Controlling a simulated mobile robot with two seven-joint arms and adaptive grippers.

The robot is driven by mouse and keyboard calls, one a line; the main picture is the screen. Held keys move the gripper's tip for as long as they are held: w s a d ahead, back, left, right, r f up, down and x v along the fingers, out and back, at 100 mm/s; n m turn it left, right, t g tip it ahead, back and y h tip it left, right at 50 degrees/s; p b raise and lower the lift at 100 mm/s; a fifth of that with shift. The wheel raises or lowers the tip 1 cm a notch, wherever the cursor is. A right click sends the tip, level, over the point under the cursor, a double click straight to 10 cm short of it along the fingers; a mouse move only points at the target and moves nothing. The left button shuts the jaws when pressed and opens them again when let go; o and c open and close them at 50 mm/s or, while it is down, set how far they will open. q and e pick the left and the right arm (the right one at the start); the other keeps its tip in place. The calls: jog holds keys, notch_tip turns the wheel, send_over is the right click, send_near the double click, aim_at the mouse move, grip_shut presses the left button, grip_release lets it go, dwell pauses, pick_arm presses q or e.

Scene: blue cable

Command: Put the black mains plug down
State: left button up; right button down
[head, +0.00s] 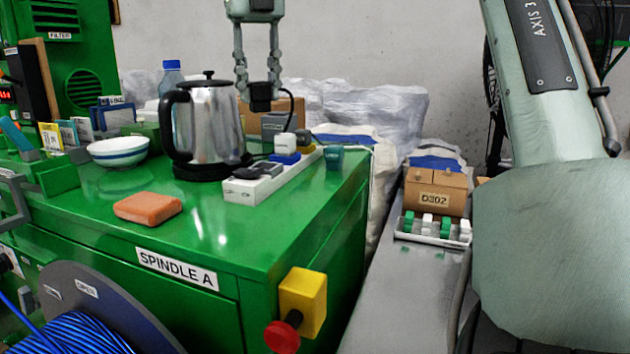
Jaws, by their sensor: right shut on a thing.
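My right gripper (259,92) hangs from the top of the head view, fingers down. It is shut on the black mains plug (261,104). The plug is held above the green bench top, just right of the steel kettle (208,122) in the picture. Part of the plug is hidden between the fingers. Below it lies a white power strip (258,190) with white, blue and grey plugs on it. A dark green plug-like piece (334,158) sits at the strip's right side. My left gripper is not in view.
The green bench (235,235) has free room in front of the kettle, around an orange block (148,207). A striped bowl (118,151) stands left of the kettle. A grey box (274,124) is behind the strip. A yellow box with red button (302,302) juts from the bench's corner.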

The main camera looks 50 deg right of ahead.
jog(key=s+d+f+m, duration=0.1)
jog(key=d+f+m, duration=0.2)
jog(key=s+d+f+m+b, duration=0.1)
jog(key=s+d+f+m, duration=0.1)
jog(key=d+f+m, duration=0.1)
jog(key=s+d+f+m+b, duration=0.1)
jog(key=s+d+f+m, duration=0.1)
jog(key=d+f+m, duration=0.1)
jog(key=shift+s+d+f+m, duration=0.2)
jog(key=shift+s+f+m, duration=0.1)
jog(key=shift+f, duration=0.2)
jog(key=shift+d+f, duration=0.1)
jog(key=shift+f, duration=0.1)
notch_tip(320, 180, down, 3)
jog(key=shift+f, duration=0.4)
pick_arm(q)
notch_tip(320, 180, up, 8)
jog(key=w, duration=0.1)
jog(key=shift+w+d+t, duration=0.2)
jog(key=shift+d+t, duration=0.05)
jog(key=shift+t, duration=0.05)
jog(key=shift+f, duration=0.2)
